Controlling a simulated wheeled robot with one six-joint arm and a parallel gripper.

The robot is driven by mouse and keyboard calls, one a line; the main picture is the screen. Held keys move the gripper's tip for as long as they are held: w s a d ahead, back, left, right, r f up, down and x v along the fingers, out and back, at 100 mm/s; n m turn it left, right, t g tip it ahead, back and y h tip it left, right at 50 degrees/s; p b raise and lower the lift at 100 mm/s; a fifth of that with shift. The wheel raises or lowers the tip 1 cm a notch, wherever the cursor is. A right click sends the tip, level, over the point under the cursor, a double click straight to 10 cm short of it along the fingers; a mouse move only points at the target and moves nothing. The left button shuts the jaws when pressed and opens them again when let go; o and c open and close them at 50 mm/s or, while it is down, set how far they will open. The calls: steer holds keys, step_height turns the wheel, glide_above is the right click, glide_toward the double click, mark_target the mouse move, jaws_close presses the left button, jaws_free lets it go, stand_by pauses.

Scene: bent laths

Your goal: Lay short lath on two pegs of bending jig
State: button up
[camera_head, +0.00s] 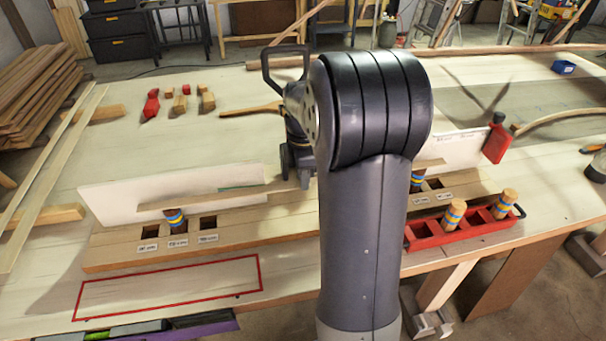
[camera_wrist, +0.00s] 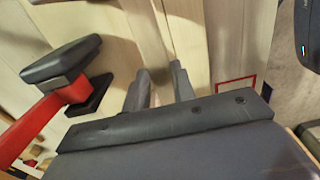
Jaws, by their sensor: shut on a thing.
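The short lath (camera_head: 215,197) is a thin pale strip running along the bending jig (camera_head: 120,255), a wooden beam with labelled square holes. My gripper (camera_head: 303,178) is shut on it, partly hidden behind my arm; in the wrist view the lath (camera_wrist: 158,45) passes between the two fingers (camera_wrist: 160,90). One banded peg (camera_head: 174,220) stands in the jig under the lath's left part. A second peg (camera_head: 417,183) stands right of my arm, below what looks like the lath's right end (camera_head: 428,163). I cannot tell whether the lath touches either peg.
A white board (camera_head: 130,195) stands behind the jig. A red tray (camera_head: 425,236) with spare pegs (camera_head: 452,213) sits at right. A red outline (camera_head: 165,287) marks bare tabletop in front.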

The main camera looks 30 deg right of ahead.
steer(key=shift+f, duration=0.1)
steer(key=o, duration=1.3)
steer(key=shift+c, duration=0.2)
steer(key=shift+r+p, duration=2.65)
steer(key=shift+r, duration=0.4)
step_height(320, 180, up, 7)
steer(key=p, duration=0.5)
